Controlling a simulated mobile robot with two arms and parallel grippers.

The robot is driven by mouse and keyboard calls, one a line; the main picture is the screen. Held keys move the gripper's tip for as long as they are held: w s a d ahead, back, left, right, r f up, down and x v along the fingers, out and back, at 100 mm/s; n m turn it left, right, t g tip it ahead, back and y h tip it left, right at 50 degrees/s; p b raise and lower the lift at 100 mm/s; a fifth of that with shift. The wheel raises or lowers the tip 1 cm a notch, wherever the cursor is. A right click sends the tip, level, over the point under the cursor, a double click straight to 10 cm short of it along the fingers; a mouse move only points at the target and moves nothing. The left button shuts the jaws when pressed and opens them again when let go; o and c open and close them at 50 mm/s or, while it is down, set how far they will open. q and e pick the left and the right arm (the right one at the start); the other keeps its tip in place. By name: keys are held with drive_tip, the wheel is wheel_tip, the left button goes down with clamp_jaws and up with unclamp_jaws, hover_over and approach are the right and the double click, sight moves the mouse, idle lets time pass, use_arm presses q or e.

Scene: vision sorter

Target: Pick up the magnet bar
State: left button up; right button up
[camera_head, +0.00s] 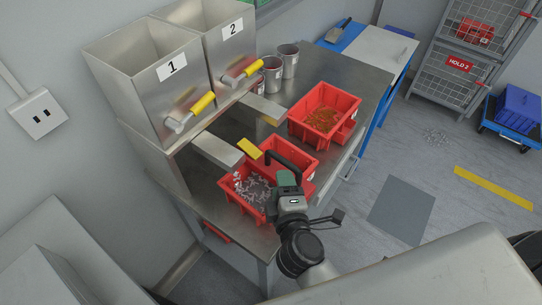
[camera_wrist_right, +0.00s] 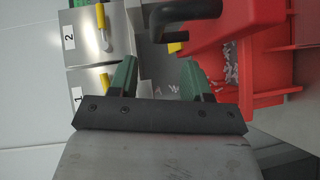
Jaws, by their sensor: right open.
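A black handle (camera_head: 287,158), which looks like part of the magnet bar, stands over the red bin area on the steel bench. A yellow piece (camera_head: 249,148) lies just left of it; I cannot tell whether they are joined. In the right wrist view the black handle (camera_wrist_right: 186,12) crosses the top, beyond the fingertips. My right gripper (camera_head: 287,178) is just in front of the handle, above the red bins. Its green fingers (camera_wrist_right: 157,66) are apart with nothing between them. My left gripper is not in view.
A red bin with grey metal bits (camera_head: 226,207) is at the bench front. Another red bin with rusty brown bits (camera_head: 341,93) is farther back. Steel hoppers marked 1 (camera_head: 130,85) and 2 (camera_head: 216,22) stand left, with yellow-handled levers. Two metal cups (camera_head: 289,62) stand behind.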

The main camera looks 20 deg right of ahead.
sight(275, 159)
drive_tip(key=shift+w+d+r+p, duration=0.15)
drive_tip(key=shift+w+p, duration=0.25)
drive_tip(key=shift+w, duration=0.7)
drive_tip(key=w+p, duration=0.1)
drive_tip(key=w, duration=0.2)
drive_tip(key=w+p, duration=0.1)
drive_tip(key=w, duration=0.1)
drive_tip(key=shift+w+d+f+p, duration=0.2)
drive_tip(key=shift+d+f+p, duration=0.05)
drive_tip(key=shift+p, duration=0.05)
drive_tip(key=shift+w+f, duration=0.15)
drive_tip(key=shift+w, duration=0.1)
drive_tip(key=shift+c, duration=0.7)
drive_tip(key=shift+s, duration=0.1)
drive_tip(key=shift+c, duration=1.1)
drive_tip(key=c, duration=0.5)
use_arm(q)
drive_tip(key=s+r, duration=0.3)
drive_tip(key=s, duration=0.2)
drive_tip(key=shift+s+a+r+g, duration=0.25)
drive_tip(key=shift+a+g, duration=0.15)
use_arm(e)
clamp_jaws()
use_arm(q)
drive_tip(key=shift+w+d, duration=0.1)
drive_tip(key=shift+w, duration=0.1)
